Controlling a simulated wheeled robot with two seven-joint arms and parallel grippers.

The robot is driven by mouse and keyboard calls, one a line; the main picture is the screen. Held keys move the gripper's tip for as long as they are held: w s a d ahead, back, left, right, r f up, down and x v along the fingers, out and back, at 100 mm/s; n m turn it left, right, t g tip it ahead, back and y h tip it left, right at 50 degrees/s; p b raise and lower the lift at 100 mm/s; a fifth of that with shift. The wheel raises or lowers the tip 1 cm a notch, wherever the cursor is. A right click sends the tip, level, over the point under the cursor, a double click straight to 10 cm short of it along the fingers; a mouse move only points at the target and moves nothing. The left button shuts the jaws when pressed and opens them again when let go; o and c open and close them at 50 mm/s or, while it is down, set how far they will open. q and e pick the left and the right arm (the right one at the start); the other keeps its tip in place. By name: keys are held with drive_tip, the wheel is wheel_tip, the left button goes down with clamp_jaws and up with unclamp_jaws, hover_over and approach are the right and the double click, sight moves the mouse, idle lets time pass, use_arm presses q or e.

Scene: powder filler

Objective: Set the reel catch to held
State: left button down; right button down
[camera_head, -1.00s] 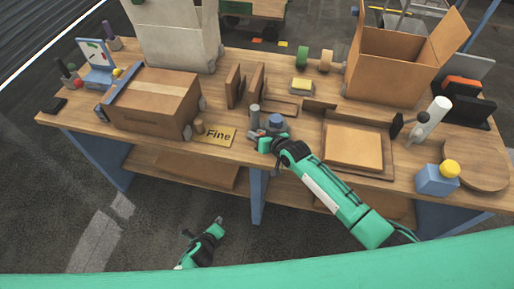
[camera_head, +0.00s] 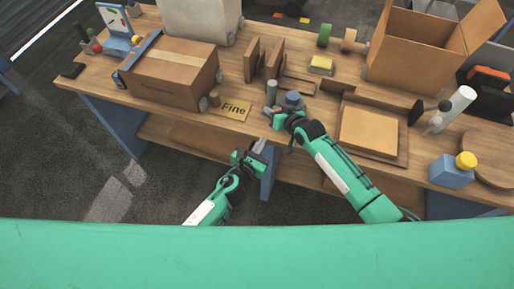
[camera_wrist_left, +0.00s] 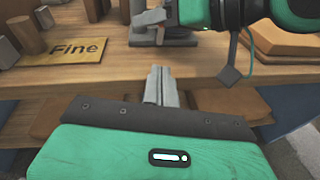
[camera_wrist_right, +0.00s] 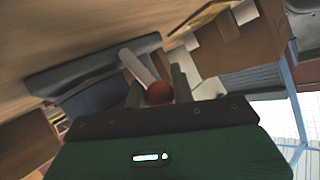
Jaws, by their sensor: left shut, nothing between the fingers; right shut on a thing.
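A small grey device (camera_head: 271,90) with an upright post and a blue-grey round part (camera_head: 293,97) stands near the table's front edge, just right of the "Fine" sign. My right gripper (camera_head: 278,117) is at the front of this device. In the right wrist view its fingers (camera_wrist_right: 158,88) are shut on a red ball knob (camera_wrist_right: 158,93) at the end of a pale rod (camera_wrist_right: 138,68). I cannot tell for sure which part is the reel catch. My left gripper (camera_head: 259,146) is shut and empty, just off the front edge, below the device. Its closed fingers (camera_wrist_left: 160,86) point toward the device in the left wrist view.
The "Fine" sign (camera_head: 231,109) lies left of the device, with a taped carton (camera_head: 170,75) beyond. Two upright brown boards (camera_head: 251,60) stand behind. A tray with an orange-brown block (camera_head: 368,131) lies to the right. A blue box with a yellow cap (camera_head: 452,171) is farther right.

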use_arm(q)
drive_tip(key=x, duration=0.5)
drive_tip(key=shift+w, duration=0.15)
drive_tip(key=shift+w+d+r, duration=0.65)
drive_tip(key=shift+w+r, duration=0.2)
drive_tip(key=shift+w, duration=0.15)
drive_tip(key=shift+w+d+r, duration=0.2)
drive_tip(key=shift+w+r, duration=0.05)
drive_tip(key=shift+w, duration=0.05)
